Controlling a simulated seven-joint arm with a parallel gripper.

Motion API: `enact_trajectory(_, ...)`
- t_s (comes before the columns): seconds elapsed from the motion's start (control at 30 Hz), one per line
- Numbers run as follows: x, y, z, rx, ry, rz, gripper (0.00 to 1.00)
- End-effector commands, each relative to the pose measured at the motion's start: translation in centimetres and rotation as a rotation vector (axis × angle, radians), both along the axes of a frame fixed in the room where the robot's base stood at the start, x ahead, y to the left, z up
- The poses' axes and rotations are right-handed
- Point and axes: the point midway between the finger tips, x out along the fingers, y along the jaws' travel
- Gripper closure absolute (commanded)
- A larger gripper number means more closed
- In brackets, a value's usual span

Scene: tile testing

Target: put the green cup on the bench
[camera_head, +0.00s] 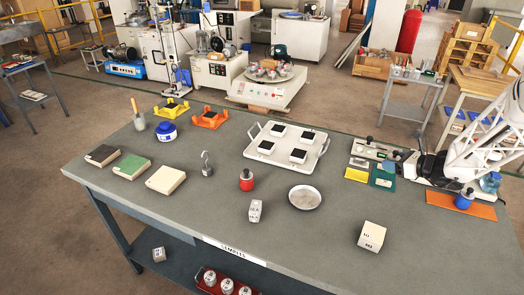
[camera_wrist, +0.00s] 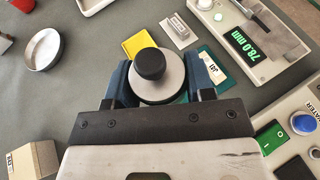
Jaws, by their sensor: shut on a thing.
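My gripper (camera_wrist: 161,80) is shut on a round grey disc-topped thing (camera_wrist: 176,78) with a black knob on top. The fingers press on its left and right sides. Its lower body is hidden, and I cannot tell whether it touches the surface below. A little green shows at its lower edge, which may be the mat beneath. The grey bench (camera_head: 225,205) lies under it and also fills the left of the wrist view (camera_wrist: 80,85). I see no thing that is clearly a green cup.
A green mat (camera_wrist: 213,65), a yellow card (camera_wrist: 139,42), a grey block (camera_wrist: 178,30) and a gauge reading 78.0 mm (camera_wrist: 250,38) are close by. A shallow metal dish (camera_head: 304,198) and a pale cube (camera_head: 371,237) stand nearer the front. The bench between them is clear.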

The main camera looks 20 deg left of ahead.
Motion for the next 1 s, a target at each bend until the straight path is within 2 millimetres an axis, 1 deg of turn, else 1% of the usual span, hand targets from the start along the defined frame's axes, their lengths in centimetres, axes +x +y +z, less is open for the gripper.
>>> enact_trajectory(0.03,0.3,1.4,0.1,0.0,-0.002,0.014,0.79)
enact_trajectory(0.3,1.6,8.1,0.5,-0.001,-0.002,0.072,0.79)
enact_trajectory(0.47,1.9,12.3,0.7,0.0,-0.002,0.108,0.79)
enact_trajectory(0.5,2.0,13.4,0.7,0.0,-0.002,0.117,0.79)
enact_trajectory(0.77,2.1,20.3,1.2,0.0,-0.002,0.172,0.79)
enact_trajectory(1.0,1.6,26.9,1.5,0.003,-0.003,0.224,0.79)
